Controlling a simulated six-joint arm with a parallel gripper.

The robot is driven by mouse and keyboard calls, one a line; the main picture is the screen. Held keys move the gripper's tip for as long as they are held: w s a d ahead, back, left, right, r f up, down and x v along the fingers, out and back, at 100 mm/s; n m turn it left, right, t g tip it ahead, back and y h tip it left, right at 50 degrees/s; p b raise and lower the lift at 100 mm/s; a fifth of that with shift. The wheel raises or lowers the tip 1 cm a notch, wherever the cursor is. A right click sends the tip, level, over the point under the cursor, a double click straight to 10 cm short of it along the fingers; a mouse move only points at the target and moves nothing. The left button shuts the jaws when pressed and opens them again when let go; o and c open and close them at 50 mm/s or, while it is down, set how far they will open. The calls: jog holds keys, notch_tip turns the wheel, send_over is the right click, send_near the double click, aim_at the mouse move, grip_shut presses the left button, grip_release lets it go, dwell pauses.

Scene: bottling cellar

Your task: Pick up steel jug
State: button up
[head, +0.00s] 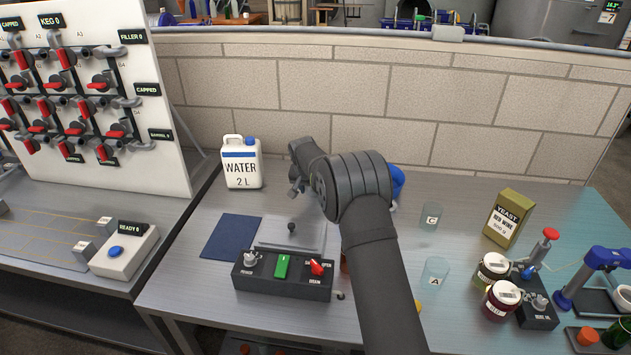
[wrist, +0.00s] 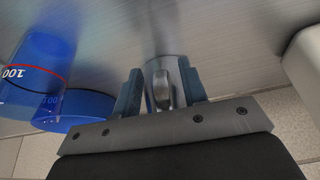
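The steel jug (wrist: 163,62) is a small shiny grey vessel with a curved handle or spout facing the camera. In the wrist view it sits between the two fingers of my gripper (wrist: 161,92) and fills most of the gap. Whether the fingers press on it or stand just clear of it cannot be told.
A blue measuring vessel (wrist: 30,75) stands beside my gripper. A white water canister (head: 241,170), a switch box (head: 284,275), glasses (head: 434,271), a yeast box (head: 508,218) and jars (head: 502,300) share the bench. A tiled wall (head: 400,110) closes the back.

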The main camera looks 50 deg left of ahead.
grip_shut()
jog(key=shift+r, duration=0.1)
dwell(0.4)
jog(key=shift+r, duration=0.9)
jog(key=r, duration=0.2)
jog(key=shift+w+d+r, duration=0.25)
jog(key=shift+w+r, duration=0.05)
jog(key=w+d+r, duration=0.6)
jog(key=d, duration=0.3)
jog(key=shift+r, duration=0.2)
jog(key=shift+d, duration=0.1)
dwell(1.8)
